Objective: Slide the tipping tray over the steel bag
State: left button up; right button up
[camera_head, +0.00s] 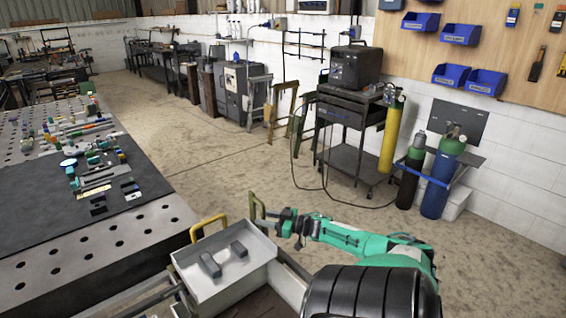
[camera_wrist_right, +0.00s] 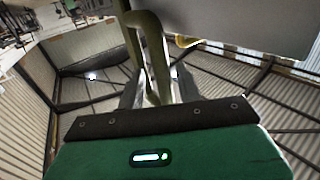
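The tipping tray (camera_head: 225,289) is a shallow light grey box at the bottom centre of the head view, with two dark grey blocks (camera_head: 224,258) lying in it. It has a yellow handle (camera_head: 208,226) at its far left corner and an olive handle (camera_head: 256,209) at its far right. My right gripper (camera_head: 284,226) is at the olive handle. In the right wrist view, the handle (camera_wrist_right: 152,45) runs between its spread fingers (camera_wrist_right: 157,92), with gaps beside it. A dark brown surface (camera_head: 245,303) shows below the tray; I cannot tell if it is the steel bag. My left gripper is out of view.
A perforated steel table (camera_head: 105,262) with a dark mat and many small parts stands at the left. A black cart (camera_head: 347,150) and gas cylinders (camera_head: 440,178) stand at the right wall. The floor (camera_head: 230,165) beyond the tray is clear.

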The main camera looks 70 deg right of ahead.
jog(key=s+d, duration=0.2)
jog(key=s, duration=1.1)
jog(key=shift+s+b, duration=0.15)
jog(key=shift+b, duration=0.3)
jog(key=shift+s+f, duration=0.1)
